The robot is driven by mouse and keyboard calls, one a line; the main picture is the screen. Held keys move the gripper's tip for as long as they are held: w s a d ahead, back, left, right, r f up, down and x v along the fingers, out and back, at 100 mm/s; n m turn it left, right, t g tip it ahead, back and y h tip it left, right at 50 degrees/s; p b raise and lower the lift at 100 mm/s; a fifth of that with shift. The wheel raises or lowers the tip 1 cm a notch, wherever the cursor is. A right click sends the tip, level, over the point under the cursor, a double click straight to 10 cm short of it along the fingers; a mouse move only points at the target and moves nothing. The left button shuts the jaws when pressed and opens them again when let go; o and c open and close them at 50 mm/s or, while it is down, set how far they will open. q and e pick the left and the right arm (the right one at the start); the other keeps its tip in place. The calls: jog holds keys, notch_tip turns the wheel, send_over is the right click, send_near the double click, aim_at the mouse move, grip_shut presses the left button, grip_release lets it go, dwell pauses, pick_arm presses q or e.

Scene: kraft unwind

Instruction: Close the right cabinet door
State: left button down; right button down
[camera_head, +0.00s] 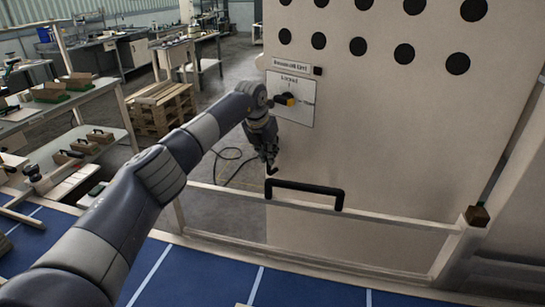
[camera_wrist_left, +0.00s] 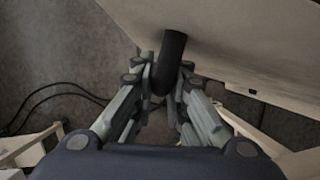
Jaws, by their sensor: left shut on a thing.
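The cabinet door (camera_head: 400,130) is a large cream panel with black round holes, filling the right half of the head view. The pale door panel (camera_wrist_left: 235,35) fills the upper right there. My right gripper is not in view.
A pale rail (camera_head: 320,208) crosses in front of the door's lower part, above a blue surface (camera_head: 210,275) with white lines. Wooden pallets (camera_head: 160,108) and workbenches stand at the left. A cable lies on the floor.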

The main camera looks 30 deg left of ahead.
pick_arm(q)
jog(key=shift+s+r, duration=0.1)
jog(key=shift+s, duration=0.05)
jog(key=c, duration=1.7)
grip_release()
jog(key=shift+o, duration=0.5)
jog(key=shift+a, duration=0.1)
jog(key=shift+s+r, duration=0.1)
jog(key=v, duration=1.1)
jog(key=shift+s+r, duration=0.2)
jog(key=shift+r, duration=0.15)
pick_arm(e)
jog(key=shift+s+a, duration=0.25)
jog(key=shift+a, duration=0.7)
